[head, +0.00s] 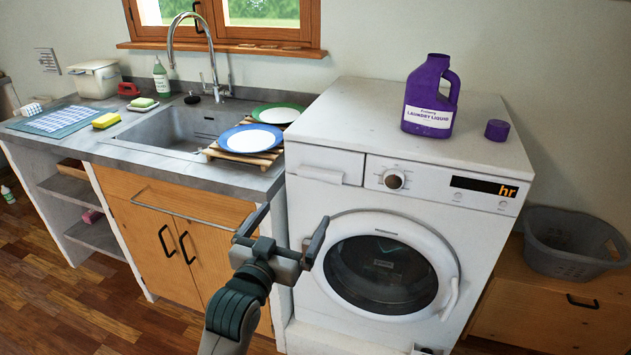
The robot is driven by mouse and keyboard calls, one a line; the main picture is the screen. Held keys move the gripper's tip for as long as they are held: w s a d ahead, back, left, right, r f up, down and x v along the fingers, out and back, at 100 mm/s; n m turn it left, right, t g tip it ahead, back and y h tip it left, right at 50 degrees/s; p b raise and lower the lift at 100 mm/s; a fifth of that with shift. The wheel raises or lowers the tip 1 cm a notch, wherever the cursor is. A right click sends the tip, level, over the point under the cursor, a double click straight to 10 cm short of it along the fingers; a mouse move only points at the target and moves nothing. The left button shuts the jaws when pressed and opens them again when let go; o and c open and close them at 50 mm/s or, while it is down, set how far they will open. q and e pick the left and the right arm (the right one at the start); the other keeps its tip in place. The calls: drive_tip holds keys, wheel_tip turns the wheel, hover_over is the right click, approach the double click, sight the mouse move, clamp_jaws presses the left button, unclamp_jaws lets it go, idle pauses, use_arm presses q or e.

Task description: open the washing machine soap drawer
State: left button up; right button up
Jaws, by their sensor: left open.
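The white washing machine (470,250) stands right of the sink counter. Its soap drawer (325,162) is at the upper left of its front and looks shut, its face level with the control panel (440,185). The round door (385,270) below is closed. My left gripper (285,222) is open and empty, its two fingers spread and pointing up. In the picture it is below and left of the soap drawer, in front of the machine's left edge and apart from the drawer. My right gripper is not in view.
A purple laundry liquid bottle (430,100) and its cap (497,130) stand on the machine's top. Plates (251,138) on a wooden rack (215,154) sit at the counter's right edge, near the drawer. A grey basket (570,250) is at right.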

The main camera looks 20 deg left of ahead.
sight(319, 176)
use_arm(q)
drive_tip(key=w, duration=0.4)
drive_tip(key=w+p, duration=0.1)
drive_tip(key=w, duration=0.9)
drive_tip(key=shift+d, duration=0.25)
drive_tip(key=shift+w, duration=0.85)
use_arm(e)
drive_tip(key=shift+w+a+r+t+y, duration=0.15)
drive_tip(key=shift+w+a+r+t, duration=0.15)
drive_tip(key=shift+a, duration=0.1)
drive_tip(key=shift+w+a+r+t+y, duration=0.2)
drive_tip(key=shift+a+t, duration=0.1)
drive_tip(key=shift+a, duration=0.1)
use_arm(q)
drive_tip(key=shift+s, duration=0.1)
drive_tip(key=c, duration=1.2)
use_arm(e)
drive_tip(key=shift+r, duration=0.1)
